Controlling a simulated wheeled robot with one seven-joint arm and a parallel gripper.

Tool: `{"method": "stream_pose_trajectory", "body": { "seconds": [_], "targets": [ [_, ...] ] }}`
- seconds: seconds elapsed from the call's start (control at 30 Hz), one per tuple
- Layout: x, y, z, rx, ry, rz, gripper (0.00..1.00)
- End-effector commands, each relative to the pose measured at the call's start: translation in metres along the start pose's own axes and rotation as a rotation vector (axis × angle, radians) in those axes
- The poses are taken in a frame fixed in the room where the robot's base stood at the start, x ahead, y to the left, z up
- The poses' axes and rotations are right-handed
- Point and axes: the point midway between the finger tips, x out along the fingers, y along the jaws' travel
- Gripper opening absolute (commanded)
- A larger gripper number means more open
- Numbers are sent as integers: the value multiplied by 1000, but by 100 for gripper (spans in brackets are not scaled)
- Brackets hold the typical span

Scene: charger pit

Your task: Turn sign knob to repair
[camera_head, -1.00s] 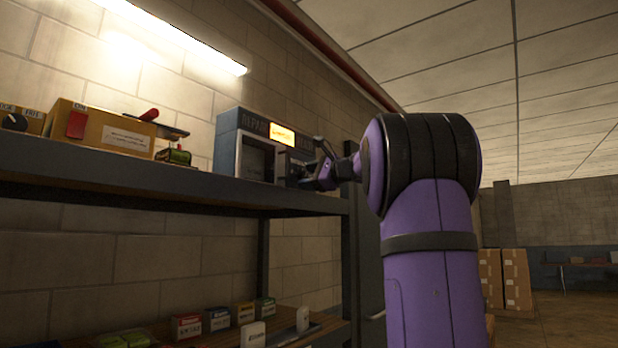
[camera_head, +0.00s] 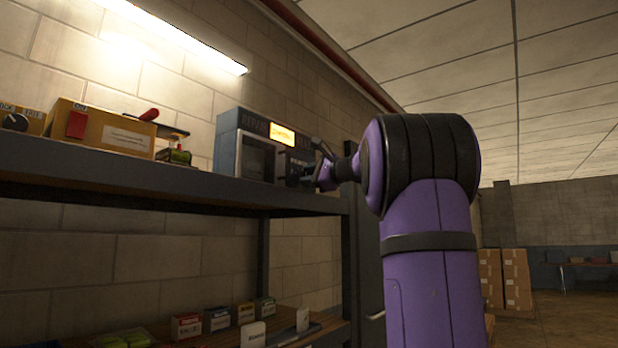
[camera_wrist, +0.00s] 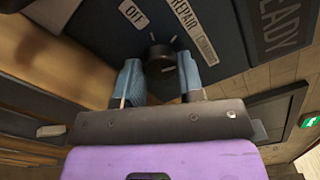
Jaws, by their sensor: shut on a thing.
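The sign box (camera_head: 243,145) stands on the upper shelf, with a dim REPAIR panel (camera_head: 254,124) and a lit yellow panel (camera_head: 282,134) on its front. The wrist view shows its dark front with the small labels REPAIR (camera_wrist: 184,14) and one like OFF (camera_wrist: 133,14), and large READY lettering (camera_wrist: 279,28). The black sign knob (camera_wrist: 163,62) sits between the blue fingers of my gripper (camera_wrist: 163,78), which is shut on it. White marks show near the knob; which label it points to is unclear. In the head view my gripper (camera_head: 318,172) is at the box's right side.
A yellow box (camera_head: 125,135) with a red switch (camera_head: 76,124) and a smaller box with a black knob (camera_head: 14,122) stand at left on the upper shelf (camera_head: 130,183). Small cartons (camera_head: 186,326) lie on the lower shelf. Stacked cardboard boxes (camera_head: 505,278) stand far right.

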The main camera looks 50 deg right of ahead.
Motion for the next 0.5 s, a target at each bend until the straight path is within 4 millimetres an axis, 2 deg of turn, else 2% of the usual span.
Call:
{"method": "stream_pose_trajectory", "body": {
  "seconds": [0.5],
  "targets": [
    [0, 1, 0, -415, -1, 2, 12]
  ]
}}
